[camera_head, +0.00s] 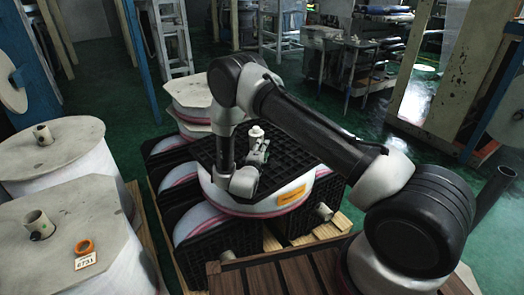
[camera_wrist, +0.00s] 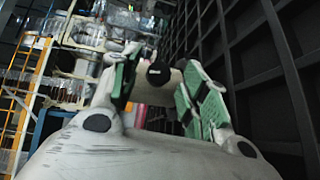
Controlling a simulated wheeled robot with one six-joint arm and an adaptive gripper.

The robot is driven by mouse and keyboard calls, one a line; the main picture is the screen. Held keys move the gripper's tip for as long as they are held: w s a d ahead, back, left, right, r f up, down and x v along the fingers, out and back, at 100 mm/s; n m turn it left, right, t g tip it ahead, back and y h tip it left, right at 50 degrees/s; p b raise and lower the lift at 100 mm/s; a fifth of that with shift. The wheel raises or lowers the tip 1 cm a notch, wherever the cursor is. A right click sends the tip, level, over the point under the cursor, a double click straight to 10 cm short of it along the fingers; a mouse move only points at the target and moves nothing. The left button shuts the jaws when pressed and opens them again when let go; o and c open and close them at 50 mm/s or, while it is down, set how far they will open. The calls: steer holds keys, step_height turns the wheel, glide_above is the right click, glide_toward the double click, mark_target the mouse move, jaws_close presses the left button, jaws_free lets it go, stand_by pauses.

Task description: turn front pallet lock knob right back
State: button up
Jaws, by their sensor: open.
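My gripper (camera_head: 259,151) is low over the top of the black grid pallet (camera_head: 305,145). In the wrist view its two fingers with green pads (camera_wrist: 160,88) stand apart. A cream cylinder with a dark round end (camera_wrist: 162,74) shows between the pads; I cannot tell whether they touch it. In the head view a small cream knob-like piece (camera_head: 256,132) stands at the gripper, partly hidden by it. The pallet's dark grid (camera_wrist: 250,65) fills the right of the wrist view. I cannot tell which way the knob is turned.
A white film roll with an orange label (camera_head: 292,196) lies under the grid. Cream core ends (camera_head: 325,211) stick out nearby. A slatted wooden surface (camera_head: 285,275) is in front.

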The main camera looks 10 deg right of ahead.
steer(key=v, duration=1.2)
steer(key=shift+o, duration=0.2)
steer(key=shift+w, duration=0.1)
